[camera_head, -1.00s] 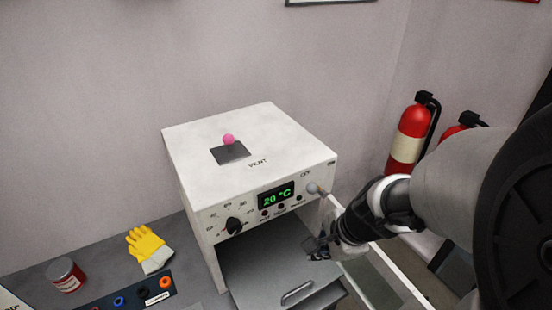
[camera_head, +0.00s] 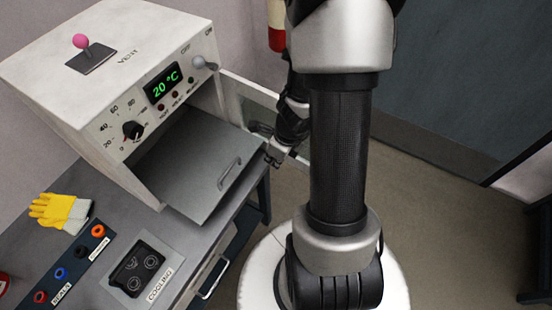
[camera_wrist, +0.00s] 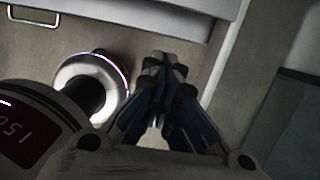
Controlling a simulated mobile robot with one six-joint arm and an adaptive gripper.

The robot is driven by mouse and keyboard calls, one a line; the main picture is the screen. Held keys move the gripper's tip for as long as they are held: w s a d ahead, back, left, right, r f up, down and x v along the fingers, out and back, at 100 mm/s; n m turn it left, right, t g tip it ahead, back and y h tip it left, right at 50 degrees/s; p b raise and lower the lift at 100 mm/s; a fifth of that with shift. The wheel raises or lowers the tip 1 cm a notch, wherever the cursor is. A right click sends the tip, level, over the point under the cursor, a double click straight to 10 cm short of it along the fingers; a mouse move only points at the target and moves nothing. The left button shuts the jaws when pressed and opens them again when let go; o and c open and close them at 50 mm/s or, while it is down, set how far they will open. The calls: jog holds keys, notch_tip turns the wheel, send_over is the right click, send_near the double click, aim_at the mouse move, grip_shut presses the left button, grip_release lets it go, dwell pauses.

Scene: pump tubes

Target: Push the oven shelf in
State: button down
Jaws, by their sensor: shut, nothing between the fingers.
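The white oven (camera_head: 110,60) stands on the bench with its front open. Its grey shelf (camera_head: 195,165) sticks out of the opening. A slotted handle (camera_head: 230,173) lies near the shelf's front edge. The oven door (camera_head: 235,98) stands swung open on the right. My gripper (camera_head: 273,155) is beyond the shelf's front right corner, close to the door, and appears apart from the shelf. In the wrist view my gripper (camera_wrist: 165,65) has its fingertips together with nothing held. I cannot identify the shelf surely in the wrist view.
A yellow glove (camera_head: 60,210), a seals panel (camera_head: 75,262) and a cooling plate (camera_head: 140,272) lie on the bench left of the shelf. A drawer handle (camera_head: 214,279) projects from the bench front. Open floor (camera_head: 440,220) lies to the right.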

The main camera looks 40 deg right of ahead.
jog(key=w+f, duration=0.1)
jog(key=w+a+f, duration=0.1)
jog(key=w, duration=0.1)
jog(key=w+f, duration=0.1)
jog(key=shift+w+a, duration=0.25)
jog(key=shift+a, duration=0.1)
